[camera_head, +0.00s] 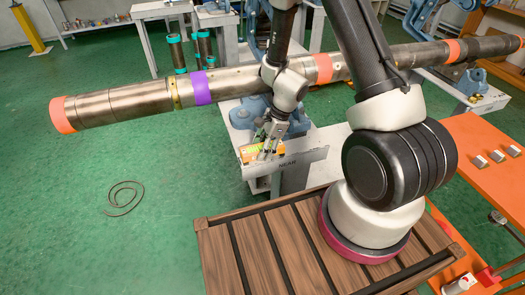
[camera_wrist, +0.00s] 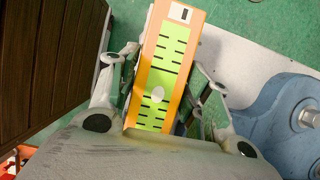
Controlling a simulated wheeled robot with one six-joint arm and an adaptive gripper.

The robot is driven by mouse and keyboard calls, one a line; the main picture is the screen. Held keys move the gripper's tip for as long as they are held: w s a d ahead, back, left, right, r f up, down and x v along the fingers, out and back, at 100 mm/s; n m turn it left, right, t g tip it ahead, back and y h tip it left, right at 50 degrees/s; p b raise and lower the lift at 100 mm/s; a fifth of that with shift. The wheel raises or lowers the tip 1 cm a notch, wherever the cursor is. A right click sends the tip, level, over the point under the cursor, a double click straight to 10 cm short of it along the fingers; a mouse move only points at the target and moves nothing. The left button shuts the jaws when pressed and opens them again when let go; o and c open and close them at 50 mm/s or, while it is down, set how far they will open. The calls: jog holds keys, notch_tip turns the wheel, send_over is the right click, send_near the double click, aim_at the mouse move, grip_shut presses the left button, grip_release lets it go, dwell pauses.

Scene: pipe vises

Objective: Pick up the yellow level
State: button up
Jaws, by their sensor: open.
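The level (camera_wrist: 165,75) has an orange-yellow body with a green face, black marks and a white round spot. In the wrist view it runs upright through the middle of the picture. In the head view the level (camera_head: 249,151) lies near the front edge of the white stand (camera_head: 300,158), partly hidden by my gripper (camera_head: 268,145). My gripper (camera_wrist: 163,88) is open, with one finger on each side of the level. I cannot tell whether a finger touches it.
A blue vise (camera_wrist: 285,115) stands right of the level in the wrist view. A long pipe (camera_head: 130,98) with coloured bands crosses above the stand. An orange table (camera_head: 485,190) with small metal blocks is at the right. Green floor at the left is mostly clear, with a coiled cord (camera_head: 123,197).

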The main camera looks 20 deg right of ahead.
jog(key=shift+f, duration=0.2)
dwell(0.5)
grip_shut()
